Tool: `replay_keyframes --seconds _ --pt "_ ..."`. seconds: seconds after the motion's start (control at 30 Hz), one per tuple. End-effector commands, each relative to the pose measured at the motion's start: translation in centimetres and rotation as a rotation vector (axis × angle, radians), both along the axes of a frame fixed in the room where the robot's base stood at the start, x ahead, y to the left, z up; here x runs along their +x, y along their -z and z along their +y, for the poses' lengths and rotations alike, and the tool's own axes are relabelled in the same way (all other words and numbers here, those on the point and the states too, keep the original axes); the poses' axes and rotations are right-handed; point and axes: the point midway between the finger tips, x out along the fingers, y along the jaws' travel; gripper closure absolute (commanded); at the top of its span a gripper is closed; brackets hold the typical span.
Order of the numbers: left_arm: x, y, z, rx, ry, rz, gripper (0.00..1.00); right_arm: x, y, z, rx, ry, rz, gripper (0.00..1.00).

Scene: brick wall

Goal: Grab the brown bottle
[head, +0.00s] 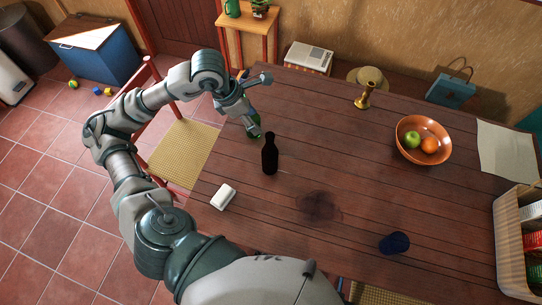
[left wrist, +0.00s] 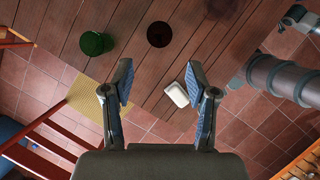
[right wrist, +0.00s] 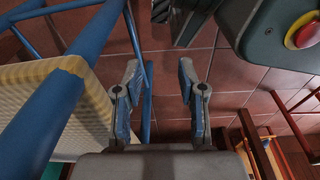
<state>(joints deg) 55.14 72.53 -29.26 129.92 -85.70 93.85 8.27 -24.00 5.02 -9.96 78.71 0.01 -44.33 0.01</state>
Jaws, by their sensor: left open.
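A dark brown, nearly black bottle (head: 270,156) stands upright on the wooden table (head: 330,140). In the left wrist view the bottle (left wrist: 159,34) shows from above as a dark round shape beyond the fingertips. My left gripper (head: 260,106) is open and empty, above the table's left side, up and left of the bottle in the head view and apart from it. A green bottle (head: 253,127) is partly hidden behind its lower finger; it also shows in the left wrist view (left wrist: 96,43). My right gripper (right wrist: 158,72) is open and empty, away from the tabletop, and not in the head view.
A white block (head: 223,197) lies near the table's left edge. A blue cup (head: 394,243), brass candlestick (head: 367,95), fruit bowl (head: 423,139) and basket (head: 516,245) stand farther right. A chair (head: 180,152) is at the left. A blue chair frame (right wrist: 65,105) is beside my right gripper.

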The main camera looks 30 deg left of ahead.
Motion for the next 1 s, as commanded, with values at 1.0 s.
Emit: replay_keyframes --seconds 1.0 --pt "3.6 11.9 -3.2 -0.005 0.0 0.001 0.42 1.2 -0.9 -0.5 -0.007 0.002 -0.013 0.6"
